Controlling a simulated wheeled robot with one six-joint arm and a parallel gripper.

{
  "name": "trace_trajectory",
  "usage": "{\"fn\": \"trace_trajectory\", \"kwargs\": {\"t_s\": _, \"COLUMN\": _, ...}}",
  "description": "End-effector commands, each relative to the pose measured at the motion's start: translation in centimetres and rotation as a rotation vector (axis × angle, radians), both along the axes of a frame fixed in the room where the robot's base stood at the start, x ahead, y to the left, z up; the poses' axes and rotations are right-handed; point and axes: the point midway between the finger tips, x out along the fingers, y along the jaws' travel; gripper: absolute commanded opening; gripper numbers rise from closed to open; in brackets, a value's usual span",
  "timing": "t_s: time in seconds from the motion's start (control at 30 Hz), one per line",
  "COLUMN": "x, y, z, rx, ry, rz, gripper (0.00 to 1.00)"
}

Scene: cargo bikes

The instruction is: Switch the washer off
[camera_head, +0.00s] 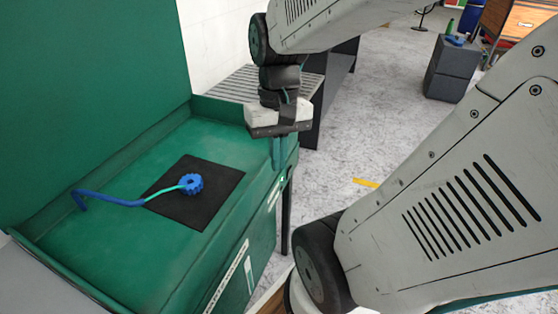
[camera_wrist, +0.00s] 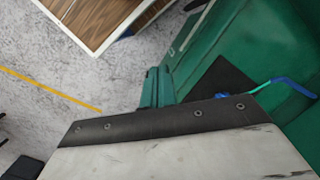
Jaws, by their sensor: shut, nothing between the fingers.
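The washer is a green open basin (camera_head: 100,262) with a tall back panel, at the left of the head view. It also fills the upper right of the wrist view (camera_wrist: 212,45). A blue round brush head (camera_head: 192,183) on a blue and teal hose lies on a black mat (camera_head: 215,205) in the basin. My gripper (camera_head: 277,163) points down at the washer's right front corner, its slim green fingers shut and empty; they also show in the wrist view (camera_wrist: 150,90). A small bright green spot (camera_head: 283,181) shows on the front just below the fingertips. I cannot tell whether they touch it.
A dark bench with a slatted grey top (camera_head: 238,88) stands behind the washer. A dark grey box (camera_head: 452,70) stands at the back right. A wood-topped cabinet (camera_wrist: 98,18) is at the top of the wrist view. Grey floor with a yellow line (camera_head: 366,183) is open to the right.

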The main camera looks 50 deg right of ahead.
Motion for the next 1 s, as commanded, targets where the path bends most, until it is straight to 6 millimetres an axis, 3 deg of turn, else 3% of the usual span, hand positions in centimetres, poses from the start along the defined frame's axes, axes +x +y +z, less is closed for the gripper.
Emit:
{"fn": "trace_trajectory", "kwargs": {"t_s": 0.53, "x": 2.1, "y": -10.6, "z": -9.5, "rx": 0.455, "ry": 0.127, "rz": -0.889, "gripper": 0.00}}
{"fn": "trace_trajectory", "kwargs": {"t_s": 1.0, "x": 0.3, "y": -22.6, "z": -20.2, "rx": 0.840, "ry": 0.093, "rz": -1.783, "gripper": 0.00}}
